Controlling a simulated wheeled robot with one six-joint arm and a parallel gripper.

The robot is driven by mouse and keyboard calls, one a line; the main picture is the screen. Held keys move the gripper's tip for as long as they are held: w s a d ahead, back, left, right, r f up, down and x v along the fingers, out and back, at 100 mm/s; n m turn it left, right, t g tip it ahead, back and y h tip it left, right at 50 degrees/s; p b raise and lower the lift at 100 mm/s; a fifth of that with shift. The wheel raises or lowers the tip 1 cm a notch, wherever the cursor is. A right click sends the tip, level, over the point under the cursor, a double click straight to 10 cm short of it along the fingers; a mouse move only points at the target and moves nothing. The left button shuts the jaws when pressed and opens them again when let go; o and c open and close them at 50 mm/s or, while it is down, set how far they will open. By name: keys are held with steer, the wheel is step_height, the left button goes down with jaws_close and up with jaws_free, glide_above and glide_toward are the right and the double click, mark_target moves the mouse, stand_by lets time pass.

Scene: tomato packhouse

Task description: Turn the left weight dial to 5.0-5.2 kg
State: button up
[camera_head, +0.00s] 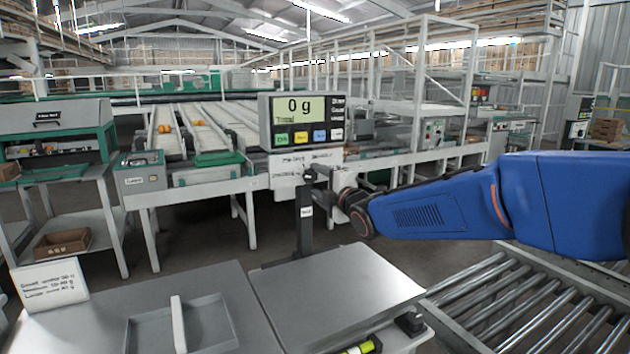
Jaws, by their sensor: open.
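No weight dial can be made out with certainty in the head view. A scale display (300,121) reads "0 g" and stands on a dark post (304,228) behind the flat metal weighing plate (335,296). A white label plate (290,166) with small, unreadable print is just below the display. My gripper (318,180) is at the end of my blue arm, which reaches in from the right. It is open, in front of the post's upper part and below the display. Its fingers are small and dark here, and I see nothing between them.
A roller conveyor (525,308) runs at the lower right. A shallow tray (208,326) with an upright divider and a white weight-class card (50,285) are on the grey bench at the lower left. Sorting lanes with a few tomatoes (200,123) lie behind.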

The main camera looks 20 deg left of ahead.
mark_target(310, 176)
steer(key=shift+x, duration=1.15)
steer(key=shift+c, duration=0.7)
steer(key=c, duration=0.9)
